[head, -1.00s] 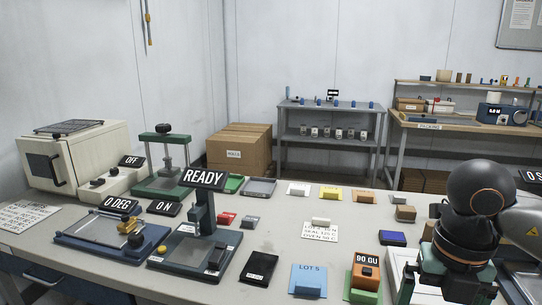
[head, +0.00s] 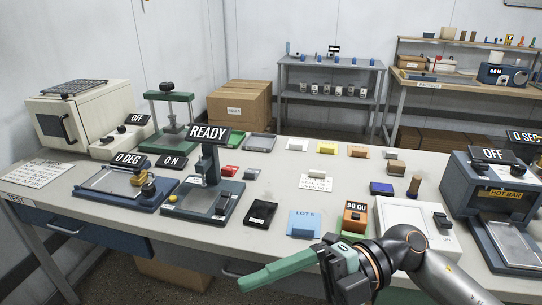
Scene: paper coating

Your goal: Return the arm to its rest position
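My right arm comes in from the lower right. Its gripper (head: 262,276) has green fingers that point left, in front of the table's near edge. The fingers overlap from this side, so I cannot tell whether they are open or shut. I see nothing held at their tips. My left gripper is not in view.
On the table (head: 262,189), near the arm, are a white device (head: 400,216), an orange block marked 90 GU (head: 355,217), a blue LOT 5 card (head: 303,222) and a brown cylinder (head: 414,187). A hot-bar machine (head: 490,185) stands at right. Floor shows below the table front.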

